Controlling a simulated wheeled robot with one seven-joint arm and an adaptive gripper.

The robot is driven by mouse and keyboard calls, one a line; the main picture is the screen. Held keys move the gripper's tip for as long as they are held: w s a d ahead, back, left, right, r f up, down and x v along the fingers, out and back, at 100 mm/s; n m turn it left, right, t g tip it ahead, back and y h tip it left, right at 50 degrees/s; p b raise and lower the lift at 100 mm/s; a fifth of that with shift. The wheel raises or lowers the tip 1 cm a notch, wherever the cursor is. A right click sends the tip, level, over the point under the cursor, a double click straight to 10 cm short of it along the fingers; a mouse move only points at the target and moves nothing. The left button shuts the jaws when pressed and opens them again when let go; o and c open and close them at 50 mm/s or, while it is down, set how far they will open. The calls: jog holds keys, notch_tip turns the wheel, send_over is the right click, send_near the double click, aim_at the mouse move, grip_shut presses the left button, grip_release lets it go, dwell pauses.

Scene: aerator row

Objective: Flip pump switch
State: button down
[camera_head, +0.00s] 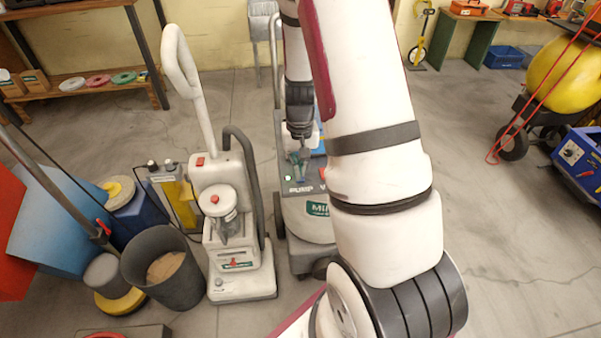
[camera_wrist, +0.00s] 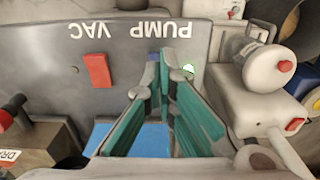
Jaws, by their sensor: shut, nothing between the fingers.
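The grey machine's control panel (camera_wrist: 125,50) fills the upper part of the wrist view, its PUMP and VAC labels upside down. A red rocker switch (camera_wrist: 97,71) sits by VAC. By PUMP, a small lit green lamp (camera_wrist: 189,69) shows, with a bit of blue, possibly the pump switch, beside the fingertips. The fingers hide most of that spot. My gripper (camera_wrist: 160,64) is shut and empty, its tips at the panel by PUMP; I cannot tell whether they touch. In the head view my gripper (camera_head: 302,148) points down over the same panel, and the PUMP label (camera_head: 299,190) shows.
A white upright machine (camera_head: 222,215) stands close to the left, with a dark bin (camera_head: 165,268) beside it. A yellow-tanked cart (camera_head: 562,80) stands at the right. Shelves and a green-legged bench (camera_head: 480,42) line the back.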

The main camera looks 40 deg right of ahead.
jog(key=shift+r+p, duration=1.75)
jog(key=shift+r, duration=1)
jog(key=s+a+r+n+t+p, duration=0.1)
jog(key=s+a+r+n, duration=0.1)
jog(key=a+r, duration=0.6)
jog(key=s+a+r+n+t+p, duration=0.1)
jog(key=s+a+r, duration=0.2)
jog(key=r, duration=0.9)
jog(key=s+a+r+n+t+p, duration=0.1)
jog(key=s+a+r+n, duration=0.1)
jog(key=s+a+r, duration=0.2)
jog(key=s+a+r+n+t+p, duration=0.1)
jog(key=s+a+r, duration=0.3)
jog(key=s+r, duration=0.4)
jog(key=s+p, duration=0.1)
jog(key=s, duration=0.4)
jog(key=shift+s+a+r+n, duration=0.2)
jog(key=shift+a+r+n, duration=0.05)
jog(key=shift+a+n, duration=0.15)
